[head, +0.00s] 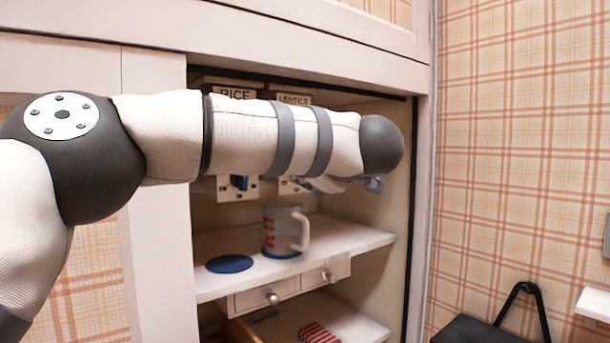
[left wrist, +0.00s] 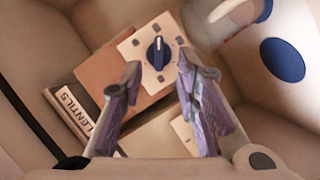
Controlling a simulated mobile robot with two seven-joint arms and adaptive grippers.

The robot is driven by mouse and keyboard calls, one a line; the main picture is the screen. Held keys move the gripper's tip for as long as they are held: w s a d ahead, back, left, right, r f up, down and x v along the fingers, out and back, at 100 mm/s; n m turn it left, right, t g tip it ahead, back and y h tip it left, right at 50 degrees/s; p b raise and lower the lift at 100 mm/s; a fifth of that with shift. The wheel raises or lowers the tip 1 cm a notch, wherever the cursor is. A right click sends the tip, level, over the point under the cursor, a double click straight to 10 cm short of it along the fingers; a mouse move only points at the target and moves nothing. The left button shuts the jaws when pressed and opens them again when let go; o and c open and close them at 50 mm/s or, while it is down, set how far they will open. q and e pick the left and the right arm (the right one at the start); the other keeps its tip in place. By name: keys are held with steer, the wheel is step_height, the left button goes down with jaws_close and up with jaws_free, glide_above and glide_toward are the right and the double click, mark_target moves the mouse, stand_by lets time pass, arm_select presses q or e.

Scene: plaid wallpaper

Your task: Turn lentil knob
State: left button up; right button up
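The lentil knob (left wrist: 158,53) is dark blue with a white pointer line, on a pale square plate (left wrist: 136,45) with small dark marks. The LENTILS label shows on the dispenser in the left wrist view (left wrist: 72,110) and in the head view (head: 293,99). My left gripper (left wrist: 159,72) is open and empty, its fingertips on either side of the knob; I cannot tell whether they touch it. In the head view my left gripper (head: 347,185) is partly behind my wrist and hides the lentil knob. My right gripper is out of view.
The blue rice knob (head: 238,182) is left of the lentil plate, under the RICE label (head: 235,93). A mug (head: 279,231) stands on the shelf (head: 345,240) below, beside a blue coaster (head: 230,264). Cabinet walls close in on the right.

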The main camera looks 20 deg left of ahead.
arm_select(q)
steer(key=x, duration=0.4)
steer(key=shift+w+r, duration=0.1)
jaws_close()
